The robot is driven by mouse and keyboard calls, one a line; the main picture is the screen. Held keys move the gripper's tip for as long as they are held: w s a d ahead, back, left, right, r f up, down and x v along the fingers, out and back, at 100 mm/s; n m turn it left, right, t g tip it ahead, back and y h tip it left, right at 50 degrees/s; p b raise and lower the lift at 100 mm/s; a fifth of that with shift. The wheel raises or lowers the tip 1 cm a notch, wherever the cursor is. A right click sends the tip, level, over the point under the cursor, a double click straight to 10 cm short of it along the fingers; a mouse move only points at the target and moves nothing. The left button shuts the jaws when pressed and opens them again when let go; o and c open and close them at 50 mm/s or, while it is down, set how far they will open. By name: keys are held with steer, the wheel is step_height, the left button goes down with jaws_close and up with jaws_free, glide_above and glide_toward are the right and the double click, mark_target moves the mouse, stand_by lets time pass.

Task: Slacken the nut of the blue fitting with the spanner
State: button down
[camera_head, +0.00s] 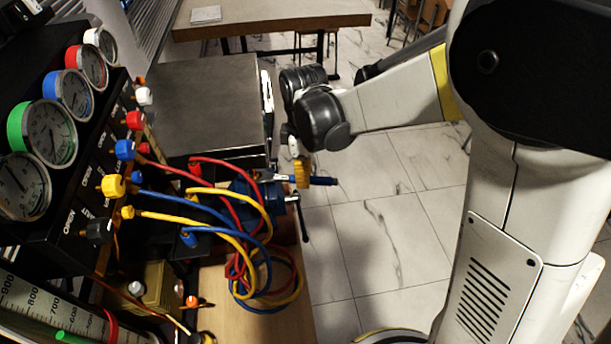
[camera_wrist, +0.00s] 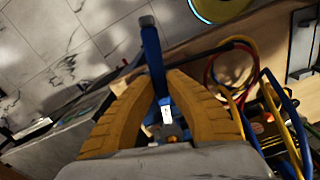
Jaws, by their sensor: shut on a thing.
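My gripper (camera_head: 303,172), with yellow fingers, is beside the bench's right edge. The spanner's other end is hidden by the fingers and hoses. I cannot make out the blue fitting's nut, or whether the spanner touches it. A small white patch and an orange part show between the fingers.
Red, blue and yellow hoses (camera_head: 262,283) loop over the wooden bench close to my gripper. A blue vise-like body (camera_head: 277,194) with a dark bar is just below. A large grey box (camera_head: 205,105) stands behind. Gauges (camera_head: 52,132) and valve knobs line the left. Floor is clear to the right.

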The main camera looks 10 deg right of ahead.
mark_target(320, 179)
steer(key=shift+w+f+n, duration=0.25)
steer(key=shift+w+n, duration=0.05)
steer(key=shift+w, duration=0.05)
stand_by(0.4)
steer(key=shift+s+m, duration=0.9)
steer(key=shift+s, duration=0.05)
stand_by(0.5)
steer(key=shift+s+d, duration=0.25)
steer(key=shift+d, duration=0.55)
steer(key=shift+s+d, duration=0.25)
steer(key=shift+d, duration=0.5)
steer(key=shift+s+d, duration=0.25)
steer(key=shift+d, duration=0.55)
steer(key=shift+a+r+p, duration=0.1)
steer(key=shift+r+p, duration=0.2)
steer(key=shift+r, duration=0.3)
steer(key=shift+a+r+p, duration=0.55)
steer(key=shift+r, duration=0.1)
steer(key=shift+d+r+p, duration=0.2)
steer(key=shift+r+p, duration=0.65)
steer(key=shift+r, duration=0.35)
